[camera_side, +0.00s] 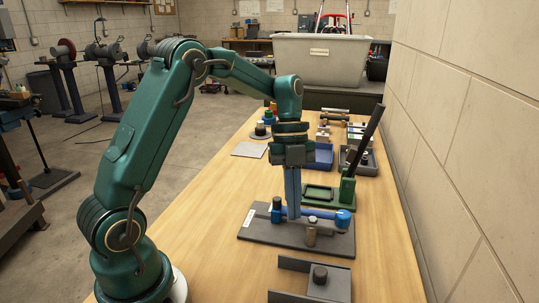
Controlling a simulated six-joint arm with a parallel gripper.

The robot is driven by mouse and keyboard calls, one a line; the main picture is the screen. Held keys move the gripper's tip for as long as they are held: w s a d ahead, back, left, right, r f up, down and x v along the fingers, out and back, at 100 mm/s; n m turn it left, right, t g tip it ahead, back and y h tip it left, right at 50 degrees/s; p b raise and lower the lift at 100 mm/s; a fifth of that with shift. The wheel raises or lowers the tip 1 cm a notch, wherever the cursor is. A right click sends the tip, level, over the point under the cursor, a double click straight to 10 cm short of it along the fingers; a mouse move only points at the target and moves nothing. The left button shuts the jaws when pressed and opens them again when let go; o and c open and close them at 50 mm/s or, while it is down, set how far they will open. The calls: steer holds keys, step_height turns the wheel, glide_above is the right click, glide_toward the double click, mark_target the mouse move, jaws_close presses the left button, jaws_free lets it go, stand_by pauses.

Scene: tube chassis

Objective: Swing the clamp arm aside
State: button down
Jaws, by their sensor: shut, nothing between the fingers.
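A dark grey fixture plate (262,238) lies flat on the wooden bench in the middle of the picture. On it stands a blue post (276,210) at the left. A blue clamp arm with a rounded end (343,219) reaches to the plate's right side. The fingers hide part of the arm.
A green lever press (348,188) with a tall black handle stands behind the plate. Blue (320,157) and grey trays sit farther back. A grey U-shaped bracket (312,280) lies in front. The wall bounds the right. Bare bench lies left of the plate.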

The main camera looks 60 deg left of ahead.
stand_by(0.7)
step_height(320, 180, up, 9)
steer(key=shift+s+d+r, duration=0.15)
steer(key=shift+d+r, duration=0.05)
steer(key=shift+d, duration=0.05)
stand_by(0.8)
steer(key=shift+d+r, duration=0.1)
